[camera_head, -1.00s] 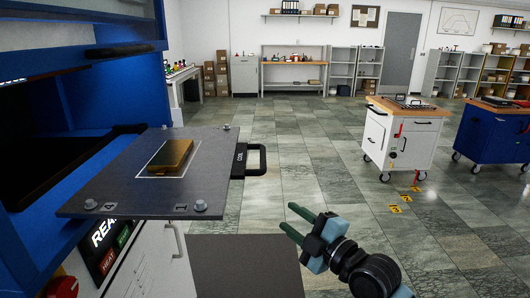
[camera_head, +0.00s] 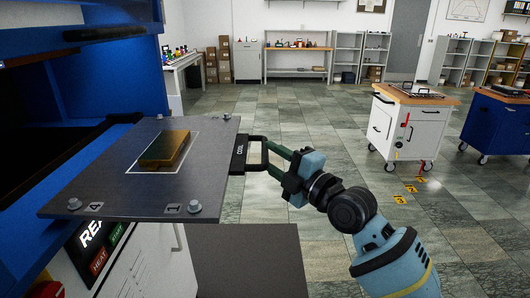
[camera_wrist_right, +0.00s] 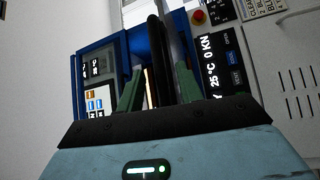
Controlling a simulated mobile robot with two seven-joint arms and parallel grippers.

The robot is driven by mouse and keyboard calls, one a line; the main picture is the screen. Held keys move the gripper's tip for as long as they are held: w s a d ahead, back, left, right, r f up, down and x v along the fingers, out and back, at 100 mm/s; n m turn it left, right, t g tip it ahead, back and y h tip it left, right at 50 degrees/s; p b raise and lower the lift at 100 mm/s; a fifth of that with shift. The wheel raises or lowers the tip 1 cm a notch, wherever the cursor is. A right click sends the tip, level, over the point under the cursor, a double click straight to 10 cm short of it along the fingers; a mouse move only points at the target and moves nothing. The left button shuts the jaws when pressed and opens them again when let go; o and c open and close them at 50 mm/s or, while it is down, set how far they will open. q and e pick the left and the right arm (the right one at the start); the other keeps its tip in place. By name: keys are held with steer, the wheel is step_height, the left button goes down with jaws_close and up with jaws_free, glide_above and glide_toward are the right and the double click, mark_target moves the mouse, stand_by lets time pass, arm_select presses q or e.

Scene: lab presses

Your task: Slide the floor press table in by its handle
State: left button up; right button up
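The press table (camera_head: 110,182) is a grey metal plate that sticks out of the blue floor press (camera_head: 80,95) at the left. A black loop handle (camera_head: 249,139) is fixed to the plate's right edge. My right gripper (camera_head: 271,160) is at the handle, with its green fingers reaching toward the outer bar. In the right wrist view the dark handle bar (camera_wrist_right: 154,60) stands between the two spread green fingers, with gaps visible beside it. My left gripper is not in view.
A gold block (camera_head: 164,148) lies inside a white outline on the plate, with bolts at the plate's corners. The press's control panel (camera_head: 100,245) is below it. A white cart (camera_head: 408,128) and a blue cart (camera_head: 497,130) stand at the right.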

steer(key=shift+x, duration=1.45)
jaws_close()
